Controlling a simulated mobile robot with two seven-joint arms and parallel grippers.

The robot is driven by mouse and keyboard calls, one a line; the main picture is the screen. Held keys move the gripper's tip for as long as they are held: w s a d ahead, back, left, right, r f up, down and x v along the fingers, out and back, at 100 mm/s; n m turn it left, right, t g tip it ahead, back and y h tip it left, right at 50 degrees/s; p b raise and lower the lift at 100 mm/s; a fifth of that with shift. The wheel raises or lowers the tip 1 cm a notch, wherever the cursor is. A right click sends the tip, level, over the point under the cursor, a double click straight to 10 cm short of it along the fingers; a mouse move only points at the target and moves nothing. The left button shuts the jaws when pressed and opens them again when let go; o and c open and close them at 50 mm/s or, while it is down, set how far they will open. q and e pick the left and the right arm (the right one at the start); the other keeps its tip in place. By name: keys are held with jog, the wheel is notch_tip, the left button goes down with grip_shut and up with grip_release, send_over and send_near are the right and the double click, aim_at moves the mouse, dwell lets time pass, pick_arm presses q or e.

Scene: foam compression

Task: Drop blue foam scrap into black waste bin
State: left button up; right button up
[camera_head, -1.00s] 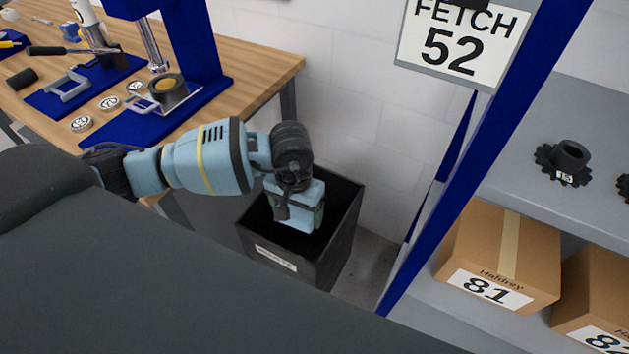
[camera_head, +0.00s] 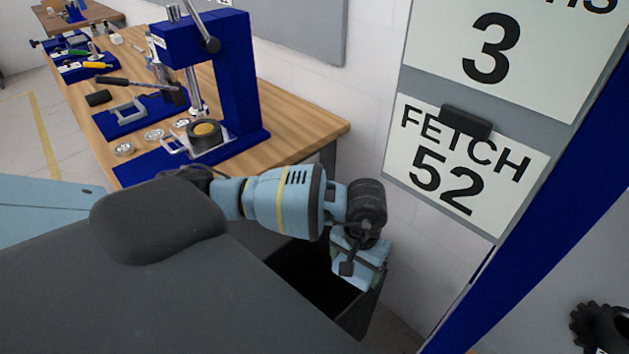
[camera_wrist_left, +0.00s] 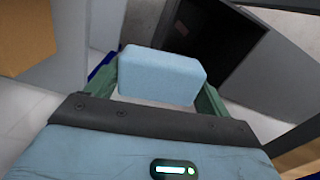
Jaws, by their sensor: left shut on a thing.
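My left gripper (camera_head: 359,276) points down at the right part of the black waste bin (camera_head: 358,318) in the head view. In the left wrist view, the green fingers of my left gripper (camera_wrist_left: 160,85) are shut on the light blue foam scrap (camera_wrist_left: 160,74), one on each side of it. The scrap cannot be told apart from the gripper in the head view. The dark bin (camera_wrist_left: 215,38) shows beyond the scrap in the wrist view. My grey body hides the bin's near left side in the head view. My right gripper is not in view.
A wooden workbench (camera_head: 300,133) with a blue press (camera_head: 237,80) stands at the left. A blue rack post (camera_head: 545,215) and a signboard (camera_head: 395,165) with cards stand close to the right of my arm. A white wall is behind the bin.

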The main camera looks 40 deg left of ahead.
pick_arm(q)
jog(key=w+a+f+m+b, duration=0.2)
jog(key=a+f+m+b, duration=0.5)
jog(key=m, duration=0.9)
jog(key=w+a+f+m+b, duration=0.2)
jog(key=a+f+m+b, duration=0.5)
jog(key=a+f+m, duration=0.4)
jog(key=shift+w+a+f+m, duration=0.25)
jog(key=shift+f+m, duration=0.75)
jog(key=shift+m, duration=1.7)
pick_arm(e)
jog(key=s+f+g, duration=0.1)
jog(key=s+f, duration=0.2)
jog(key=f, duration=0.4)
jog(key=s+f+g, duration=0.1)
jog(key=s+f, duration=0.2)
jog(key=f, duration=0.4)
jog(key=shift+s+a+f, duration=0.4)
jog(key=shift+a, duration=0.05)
pick_arm(q)
notch_tip(320, 180, down, 6)
jog(key=b, duration=0.5)
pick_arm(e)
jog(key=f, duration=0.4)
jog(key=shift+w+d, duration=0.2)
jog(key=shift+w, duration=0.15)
